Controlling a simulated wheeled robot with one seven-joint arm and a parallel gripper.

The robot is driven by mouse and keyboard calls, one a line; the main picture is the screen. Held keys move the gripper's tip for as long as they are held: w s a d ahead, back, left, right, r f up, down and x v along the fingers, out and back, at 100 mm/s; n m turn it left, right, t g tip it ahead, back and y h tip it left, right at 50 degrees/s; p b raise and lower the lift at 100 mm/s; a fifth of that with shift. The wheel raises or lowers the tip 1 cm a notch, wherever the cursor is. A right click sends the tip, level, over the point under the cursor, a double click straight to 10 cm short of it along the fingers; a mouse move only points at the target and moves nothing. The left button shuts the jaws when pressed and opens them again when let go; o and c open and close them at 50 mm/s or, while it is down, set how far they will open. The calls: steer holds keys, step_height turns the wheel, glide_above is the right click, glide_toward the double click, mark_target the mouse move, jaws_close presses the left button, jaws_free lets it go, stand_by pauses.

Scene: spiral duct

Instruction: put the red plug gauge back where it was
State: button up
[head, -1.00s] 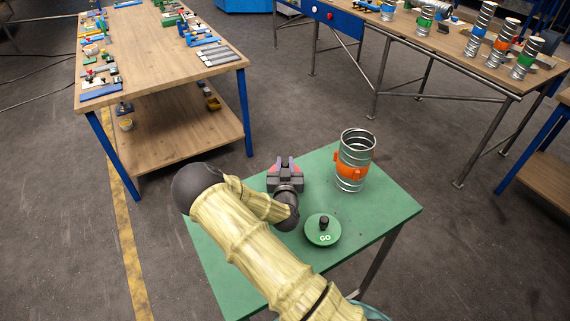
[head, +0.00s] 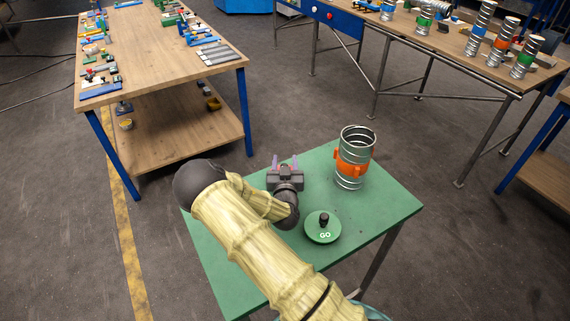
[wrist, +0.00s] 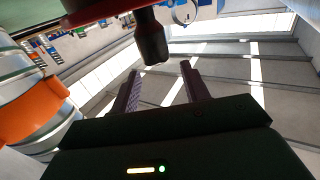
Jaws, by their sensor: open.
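The red plug gauge (wrist: 105,12) shows at the top of the wrist view, a red disc with a black handle (wrist: 151,38). My gripper (wrist: 160,72) is open. Its two fingers are apart, and the handle's end lies just beyond and between their tips, not clamped. In the head view my gripper (head: 285,162) is at the far left part of the green table (head: 265,262) and hides the gauge. I cannot tell there what the gauge rests on. A green GO gauge (head: 322,228) with a black handle lies nearer on the table.
A spiral duct piece (head: 354,142) with an orange collar stands on the table right of my gripper; its collar (wrist: 30,108) fills the wrist view's left. Wooden benches stand behind, left (head: 160,50) and right (head: 455,45). The table's right part is clear.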

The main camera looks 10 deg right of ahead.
steer(key=shift+s+f, duration=0.2)
steer(key=shift+f, duration=0.45)
steer(key=shift+w+r+p, duration=0.15)
steer(key=shift+r+p, duration=0.3)
steer(key=shift+p, duration=0.15)
steer(key=b+v, duration=0.4)
steer(key=v, duration=0.8)
steer(key=shift+r, duration=0.45)
steer(key=shift+w, duration=0.1)
